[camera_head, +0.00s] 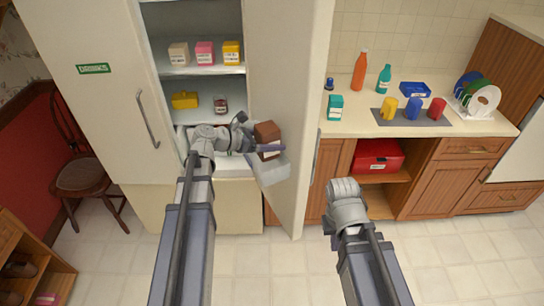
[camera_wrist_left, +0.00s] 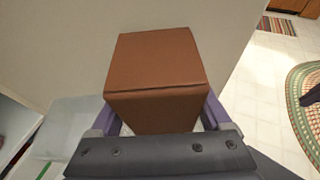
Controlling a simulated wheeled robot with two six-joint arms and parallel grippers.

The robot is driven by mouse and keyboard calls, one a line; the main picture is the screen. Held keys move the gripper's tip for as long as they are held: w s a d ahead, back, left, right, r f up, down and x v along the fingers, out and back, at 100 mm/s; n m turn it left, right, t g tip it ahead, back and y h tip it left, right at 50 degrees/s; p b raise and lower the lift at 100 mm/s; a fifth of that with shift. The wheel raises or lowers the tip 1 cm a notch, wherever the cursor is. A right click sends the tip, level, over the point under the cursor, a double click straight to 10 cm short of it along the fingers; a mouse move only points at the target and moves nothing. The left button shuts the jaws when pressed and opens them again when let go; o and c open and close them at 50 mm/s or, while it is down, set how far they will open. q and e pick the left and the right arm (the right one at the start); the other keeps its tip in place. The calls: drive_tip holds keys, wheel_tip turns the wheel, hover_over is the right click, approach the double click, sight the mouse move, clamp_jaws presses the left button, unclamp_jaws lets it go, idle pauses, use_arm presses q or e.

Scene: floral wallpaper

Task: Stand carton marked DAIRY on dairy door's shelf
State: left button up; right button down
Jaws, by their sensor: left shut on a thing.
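A brown carton (camera_head: 266,132) with a pale label is in my left gripper (camera_head: 268,147), beside the inner face of the open right-hand fridge door (camera_head: 285,75). The label is too small to read. In the left wrist view the carton (camera_wrist_left: 155,65) sits between the two fingers, near the pale door panel (camera_wrist_left: 60,45). A pale, see-through door shelf (camera_head: 272,172) is just below the carton in the head view. I cannot tell whether the carton touches it.
The left fridge door (camera_head: 95,100) bears a green DRINKS sign. Cartons and a jar stand on the fridge's inner shelves (camera_head: 200,70). A counter (camera_head: 485,125) with bottles, mugs and a plate rack is at the right. The floor in front is clear.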

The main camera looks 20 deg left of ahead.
use_arm(q)
wheel_tip(320, 180, down, 3)
drive_tip(key=shift+s+a+f+b, duration=0.1)
drive_tip(key=shift+b, duration=1.1)
wheel_tip(320, 180, down, 4)
drive_tip(key=b, duration=0.3)
drive_tip(key=shift+r+b, duration=0.25)
drive_tip(key=shift+b, duration=0.05)
drive_tip(key=shift+f, duration=0.25)
drive_tip(key=shift+r, duration=0.1)
